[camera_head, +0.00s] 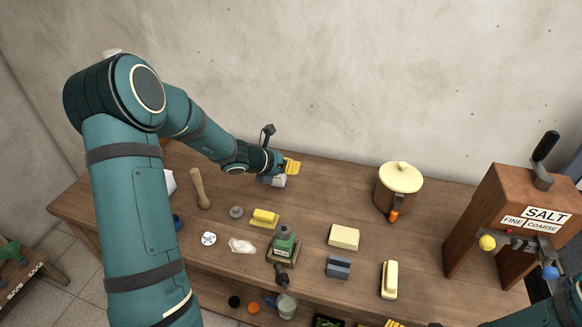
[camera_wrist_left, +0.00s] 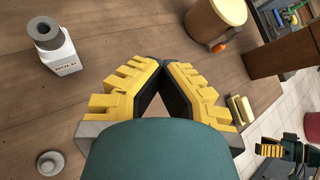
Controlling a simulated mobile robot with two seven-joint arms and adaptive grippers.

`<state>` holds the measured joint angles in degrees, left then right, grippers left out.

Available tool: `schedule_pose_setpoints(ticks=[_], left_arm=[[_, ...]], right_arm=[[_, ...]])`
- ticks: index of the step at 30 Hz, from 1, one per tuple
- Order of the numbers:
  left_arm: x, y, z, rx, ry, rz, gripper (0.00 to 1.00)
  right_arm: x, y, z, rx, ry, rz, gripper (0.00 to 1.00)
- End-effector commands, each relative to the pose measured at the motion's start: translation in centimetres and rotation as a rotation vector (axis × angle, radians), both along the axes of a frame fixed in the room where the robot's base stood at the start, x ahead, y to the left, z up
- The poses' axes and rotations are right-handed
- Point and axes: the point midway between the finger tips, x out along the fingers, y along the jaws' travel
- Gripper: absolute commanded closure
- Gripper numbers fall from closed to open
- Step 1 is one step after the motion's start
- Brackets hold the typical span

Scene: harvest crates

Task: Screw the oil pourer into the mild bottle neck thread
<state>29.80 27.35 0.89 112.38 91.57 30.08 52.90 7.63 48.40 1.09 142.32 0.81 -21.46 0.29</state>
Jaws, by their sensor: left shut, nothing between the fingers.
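My left gripper (camera_head: 292,166) is shut and empty over the back of the table; its yellow fingers meet at the tips in the left wrist view (camera_wrist_left: 160,64). A white bottle (camera_head: 279,181) with a grey neck stands beside it; its label reads BOLD in the left wrist view (camera_wrist_left: 64,58). A green bottle (camera_head: 284,243) stands in a wooden holder, its label too small to read. A small round grey piece (camera_head: 236,212) lies apart on the table; I cannot tell whether it is the oil pourer.
A wooden pestle (camera_head: 201,188) and yellow block (camera_head: 265,218) lie left of the green bottle. A cream block (camera_head: 344,237), blue-grey block (camera_head: 338,267) and butter-like bar (camera_head: 389,279) lie right. A lidded pot (camera_head: 399,187) and salt box (camera_head: 520,225) stand farther right.

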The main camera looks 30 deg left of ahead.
Motion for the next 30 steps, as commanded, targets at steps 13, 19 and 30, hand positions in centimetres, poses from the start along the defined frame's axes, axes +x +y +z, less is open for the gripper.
schedule_pose_setpoints(ticks=[13, 19, 30], left_arm=[[1.1, 0.5, 0.0, 0.019, 0.014, 0.021, 1.00], [1.6, 0.7, 0.0, 0.026, 0.021, 0.032, 1.00], [2.4, 1.1, 0.0, 0.039, 0.029, 0.048, 1.00]], right_arm=[[0.0, 0.0, 0.5, 0.000, 0.000, 0.000, 0.00], [0.0, 0.0, 0.7, 0.000, 0.000, 0.000, 0.00], [0.0, 0.0, 1.0, 0.000, 0.000, 0.000, 0.00]])
